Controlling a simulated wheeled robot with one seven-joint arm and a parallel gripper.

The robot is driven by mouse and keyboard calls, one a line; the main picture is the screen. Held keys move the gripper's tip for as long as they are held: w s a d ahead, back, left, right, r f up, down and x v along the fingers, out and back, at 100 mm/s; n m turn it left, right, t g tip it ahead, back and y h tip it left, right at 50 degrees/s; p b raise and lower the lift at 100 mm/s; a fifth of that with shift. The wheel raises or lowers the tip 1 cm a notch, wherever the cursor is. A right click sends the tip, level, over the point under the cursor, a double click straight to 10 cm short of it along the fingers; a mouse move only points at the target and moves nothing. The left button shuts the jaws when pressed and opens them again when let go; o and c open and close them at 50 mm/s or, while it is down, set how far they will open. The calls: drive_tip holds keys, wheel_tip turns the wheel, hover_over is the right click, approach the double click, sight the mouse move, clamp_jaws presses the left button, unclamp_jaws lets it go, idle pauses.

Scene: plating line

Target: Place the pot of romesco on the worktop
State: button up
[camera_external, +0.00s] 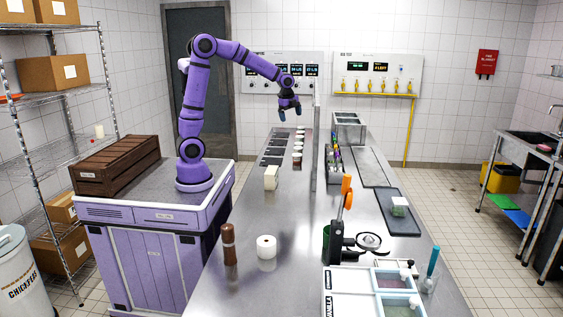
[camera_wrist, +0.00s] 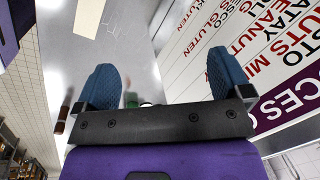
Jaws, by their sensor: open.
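My gripper (camera_external: 290,114) hangs open and empty in the air above the far part of the steel worktop (camera_external: 250,210). In the wrist view its two blue finger pads (camera_wrist: 163,80) are wide apart with nothing between them. A row of small pots (camera_external: 298,150), with white and dark parts, stands on the worktop along the left side of the upright divider, below and near my gripper. I cannot tell which of them is the romesco pot; no label is legible. In the wrist view a small green-and-white object (camera_wrist: 146,103) shows partly above the gripper body.
Dark squares (camera_external: 273,151) lie left of the pots. A pale block (camera_external: 271,178), a white roll (camera_external: 266,246) and a brown mill (camera_external: 229,244) stand nearer. The divider (camera_external: 317,150) runs beside the pots; a lettered allergen board (camera_wrist: 245,50) fills the wrist view's right.

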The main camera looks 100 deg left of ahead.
drive_tip(key=s+d+r+n+t, duration=0.2)
drive_tip(key=s+d+r+n, duration=0.4)
drive_tip(key=s+d, duration=0.65)
drive_tip(key=s+d+n+t+h, duration=0.1)
drive_tip(key=s+d+n, duration=0.3)
drive_tip(key=s+d, duration=0.6)
drive_tip(key=s, duration=0.3)
drive_tip(key=shift+s+f, duration=0.25)
drive_tip(key=shift+f, duration=0.05)
